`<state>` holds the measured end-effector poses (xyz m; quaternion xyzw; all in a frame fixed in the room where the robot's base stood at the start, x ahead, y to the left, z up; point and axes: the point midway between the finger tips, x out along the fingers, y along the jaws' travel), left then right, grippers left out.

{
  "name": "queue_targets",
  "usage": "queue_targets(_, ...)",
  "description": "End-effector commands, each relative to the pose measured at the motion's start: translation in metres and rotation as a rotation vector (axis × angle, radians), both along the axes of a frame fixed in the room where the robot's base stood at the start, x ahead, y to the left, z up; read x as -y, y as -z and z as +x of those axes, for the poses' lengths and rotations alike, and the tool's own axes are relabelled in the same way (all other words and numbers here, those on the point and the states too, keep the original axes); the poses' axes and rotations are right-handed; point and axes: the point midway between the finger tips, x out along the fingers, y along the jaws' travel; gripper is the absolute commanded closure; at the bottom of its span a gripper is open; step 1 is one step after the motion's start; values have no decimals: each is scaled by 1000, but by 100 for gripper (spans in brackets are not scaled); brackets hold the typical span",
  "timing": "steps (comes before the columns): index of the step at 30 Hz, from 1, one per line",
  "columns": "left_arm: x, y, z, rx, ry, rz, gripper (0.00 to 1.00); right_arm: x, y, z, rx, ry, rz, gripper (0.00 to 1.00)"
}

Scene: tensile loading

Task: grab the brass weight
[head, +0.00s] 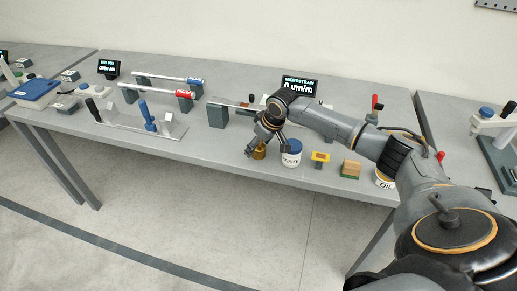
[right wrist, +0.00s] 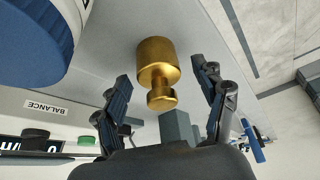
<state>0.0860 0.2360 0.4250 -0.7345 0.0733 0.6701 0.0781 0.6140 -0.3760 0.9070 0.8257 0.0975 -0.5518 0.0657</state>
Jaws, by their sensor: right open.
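The brass weight (head: 259,150) stands near the front edge of the table, partly hidden behind my right gripper in the head view. In the right wrist view the brass weight (right wrist: 158,70) is a gold cylinder with a narrow neck and a knob, and the knob points toward my gripper. My right gripper (head: 262,143) is open just above it. In the right wrist view the two fingers of the right gripper (right wrist: 165,90) lie on either side of the weight, with gaps on both sides. My left gripper is not in view.
A blue-lidded paste jar (head: 291,156) stands close to the right of the weight. A yellow piece (head: 320,157), a wood-and-green block (head: 351,168) and an oil tin (head: 384,179) are farther right. A grey post (head: 217,117) with a beam stands behind left. The table edge (head: 225,171) is near.

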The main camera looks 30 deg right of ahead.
Motion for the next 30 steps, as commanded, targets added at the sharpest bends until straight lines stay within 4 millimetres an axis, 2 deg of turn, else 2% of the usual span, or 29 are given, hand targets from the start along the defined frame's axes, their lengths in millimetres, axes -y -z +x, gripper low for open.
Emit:
queue_targets(1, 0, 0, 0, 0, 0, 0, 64, 0, 0, 0, 0, 0, 0, 29)
queue_targets(2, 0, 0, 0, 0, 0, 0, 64, 0, 0, 0, 0, 0, 0, 33)
queue_targets(9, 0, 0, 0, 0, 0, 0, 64, 0, 0, 0, 0, 0, 0, 82)
queue_targets(12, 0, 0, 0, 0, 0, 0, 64, 0, 0, 0, 0, 0, 0, 100)
queue_targets(23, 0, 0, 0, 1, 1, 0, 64, 0, -4, 1, 5, 1, 2, 100)
queue_targets(30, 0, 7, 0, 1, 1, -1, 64, 0, -20, 2, 8, 1, 1, 100)
